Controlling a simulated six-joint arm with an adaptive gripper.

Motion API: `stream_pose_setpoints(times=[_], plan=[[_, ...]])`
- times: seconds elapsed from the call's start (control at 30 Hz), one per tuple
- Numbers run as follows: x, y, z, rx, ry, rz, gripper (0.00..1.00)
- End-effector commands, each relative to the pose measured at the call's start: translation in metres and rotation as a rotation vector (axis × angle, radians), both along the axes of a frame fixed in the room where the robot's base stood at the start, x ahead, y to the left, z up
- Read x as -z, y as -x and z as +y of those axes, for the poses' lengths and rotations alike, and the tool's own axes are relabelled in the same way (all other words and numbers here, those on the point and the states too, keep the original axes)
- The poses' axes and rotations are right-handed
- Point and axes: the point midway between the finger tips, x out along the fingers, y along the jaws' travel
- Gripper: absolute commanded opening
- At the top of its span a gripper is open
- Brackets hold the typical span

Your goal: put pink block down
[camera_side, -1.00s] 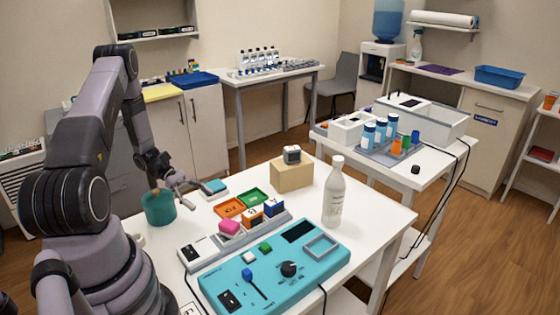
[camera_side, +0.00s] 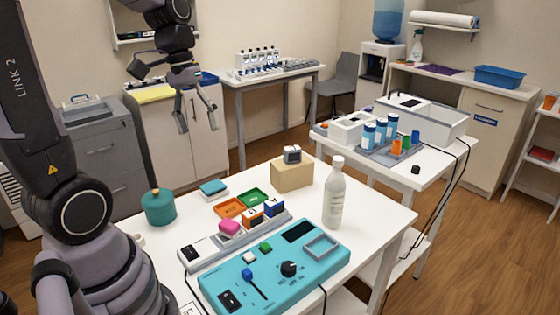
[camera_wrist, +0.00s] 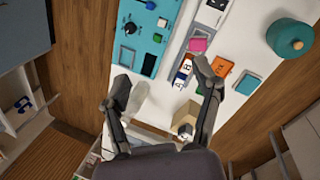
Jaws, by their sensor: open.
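The pink block (camera_side: 229,227) sits at the left part of a grey rack (camera_side: 205,246) on the white table, beside orange and blue-and-white lettered blocks. The pink block also shows in the wrist view (camera_wrist: 198,44), beyond my fingertips. My gripper (camera_side: 198,124) is raised high above and behind the table's far edge, fingers spread and hanging down with nothing between them. In the wrist view my gripper (camera_wrist: 162,80) is also open and empty, one finger partly overlapping the view of the lettered blocks.
A teal lidded pot (camera_side: 158,207) stands at the table's left. A cardboard-coloured box (camera_side: 291,175) and white bottle (camera_side: 334,196) stand to the right. A teal control panel (camera_side: 275,275) fills the front.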

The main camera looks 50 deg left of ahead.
Motion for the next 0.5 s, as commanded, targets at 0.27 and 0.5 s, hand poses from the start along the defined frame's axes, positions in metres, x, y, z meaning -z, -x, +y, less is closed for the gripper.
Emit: stream_pose_setpoints(times=[0.27, 0.5], plan=[[-0.045, 0.062, -0.039, 0.385, -0.290, -0.361, 0.64], [-0.052, 0.081, -0.044, 0.498, -0.373, -0.492, 0.64]])
